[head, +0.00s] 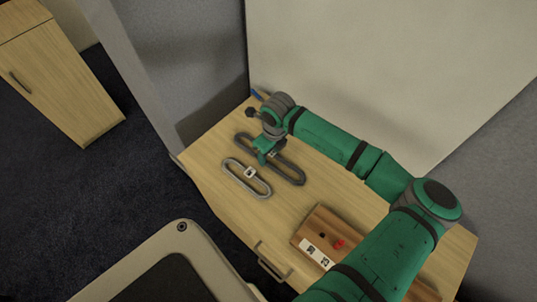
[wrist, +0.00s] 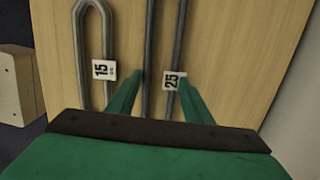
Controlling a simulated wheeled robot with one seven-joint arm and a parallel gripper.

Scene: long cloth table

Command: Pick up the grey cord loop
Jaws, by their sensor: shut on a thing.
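Two oblong cord loops lie side by side on the wooden table. The lighter grey loop (head: 262,190), with a white tag reading 15 in the wrist view (wrist: 82,55), is on the left. The darker grey loop (head: 292,173) is on the right, with a tag reading 25 in the wrist view (wrist: 150,50). My gripper (head: 263,158) is over the darker loop and partly hides it.
A brown wooden board (head: 338,230) with white number tags and a small red piece lies on the table (head: 222,142) nearer me. A blue item (head: 258,95) is at the far corner. A pale wall panel (head: 390,70) stands behind the table.

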